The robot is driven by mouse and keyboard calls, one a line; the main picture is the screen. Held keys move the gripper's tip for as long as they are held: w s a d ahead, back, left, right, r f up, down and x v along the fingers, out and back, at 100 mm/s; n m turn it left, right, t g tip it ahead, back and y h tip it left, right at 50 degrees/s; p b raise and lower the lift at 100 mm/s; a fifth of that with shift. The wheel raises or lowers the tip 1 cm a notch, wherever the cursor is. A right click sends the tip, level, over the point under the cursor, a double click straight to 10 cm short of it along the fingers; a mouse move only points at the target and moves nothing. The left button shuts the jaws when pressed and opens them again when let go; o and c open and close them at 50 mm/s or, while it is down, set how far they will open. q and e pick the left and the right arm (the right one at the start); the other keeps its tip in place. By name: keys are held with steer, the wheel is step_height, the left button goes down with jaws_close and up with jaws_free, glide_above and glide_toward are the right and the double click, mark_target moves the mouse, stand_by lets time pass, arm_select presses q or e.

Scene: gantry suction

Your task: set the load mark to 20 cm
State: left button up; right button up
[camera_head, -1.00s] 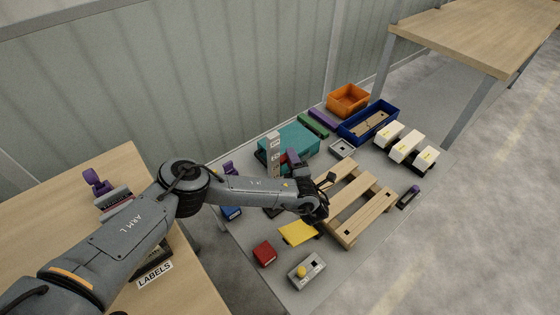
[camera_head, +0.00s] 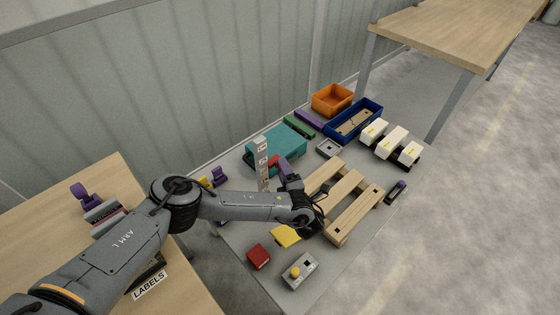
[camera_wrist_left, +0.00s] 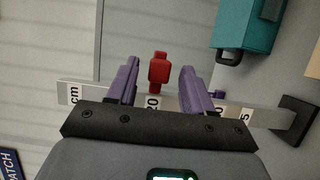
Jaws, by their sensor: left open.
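The white cm ruler post (camera_head: 262,165) stands upright beside the teal case, and it runs sideways in the left wrist view (camera_wrist_left: 80,93). The red load mark (camera_wrist_left: 159,70) sits on the ruler close to the printed 20; its exact reading cannot be told. Red also shows beside the post in the head view (camera_head: 274,160). My left gripper (camera_wrist_left: 160,68) is open, with its purple fingers on either side of the red mark and a gap at each side. In the head view my left gripper (camera_head: 285,172) reaches toward the post. My right gripper is not in view.
The teal case (camera_head: 280,143) stands right behind the post. A wooden pallet (camera_head: 345,195) lies to the right of my wrist. A yellow piece (camera_head: 286,236), a red block (camera_head: 258,257) and a grey button box (camera_head: 298,271) lie in front. Blue (camera_head: 370,112) and orange (camera_head: 332,98) bins stand behind.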

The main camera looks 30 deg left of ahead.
arm_select(q)
steer(key=p+v, duration=0.2)
steer(key=v, duration=0.4)
steer(key=shift+s+d, duration=0.2)
steer(key=shift+d, duration=0.1)
